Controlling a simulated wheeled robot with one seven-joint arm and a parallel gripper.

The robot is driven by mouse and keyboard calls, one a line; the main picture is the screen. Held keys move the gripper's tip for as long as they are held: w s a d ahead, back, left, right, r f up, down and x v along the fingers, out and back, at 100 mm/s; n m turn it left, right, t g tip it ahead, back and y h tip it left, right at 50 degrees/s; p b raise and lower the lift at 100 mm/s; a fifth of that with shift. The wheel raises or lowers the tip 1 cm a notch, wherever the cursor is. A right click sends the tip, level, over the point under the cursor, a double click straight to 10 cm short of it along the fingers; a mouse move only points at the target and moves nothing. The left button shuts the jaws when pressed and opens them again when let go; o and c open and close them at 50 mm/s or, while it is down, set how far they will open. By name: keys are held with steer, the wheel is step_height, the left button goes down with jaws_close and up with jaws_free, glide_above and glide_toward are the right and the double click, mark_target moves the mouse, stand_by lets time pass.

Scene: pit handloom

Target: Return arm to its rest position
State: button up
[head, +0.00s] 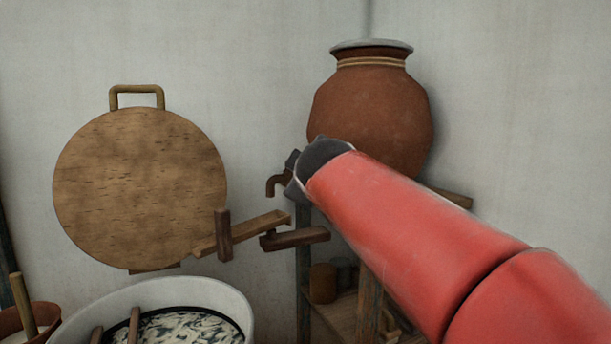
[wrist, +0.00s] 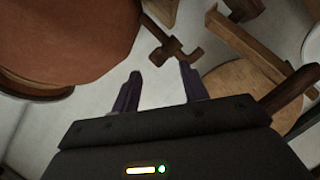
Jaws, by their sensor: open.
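My arm, red with a dark end, reaches from the lower right up to the middle of the head view. My gripper (wrist: 159,71) is open in the wrist view, with two dark purple fingers apart and nothing between them. In the head view its end is in front of the clay pot (head: 372,110), close to the brown tap (head: 274,184); the fingers are hard to make out there. In the wrist view the tap (wrist: 171,46) appears beyond the fingertips, and the pot (wrist: 70,35) fills the upper left. I cannot tell how far they are from my gripper.
A round wooden lid (head: 140,190) with a handle stands against the wall at left. Wooden pieces (head: 240,235) extend beside the tap. Below are a pale tub (head: 225,296) with dark patterned contents and a shelf with small pots (head: 323,283). The upper wall area is free.

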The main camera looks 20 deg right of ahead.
steer(key=shift+s, duration=0.1)
steer(key=s+a+f+m+g+y, duration=0.1)
steer(key=s+f+m+g, duration=0.3)
steer(key=s+f, duration=0.9)
steer(key=s+a+f+m+g+y, duration=0.1)
steer(key=s+f+m+g, duration=0.4)
steer(key=s+f, duration=0.9)
step_height(320, 180, down, 5)
steer(key=shift+s+a+r+m+g+y, duration=0.15)
steer(key=shift+a+m+g+y, duration=0.2)
steer(key=shift+a, duration=0.45)
steer(key=shift+c, duration=0.2)
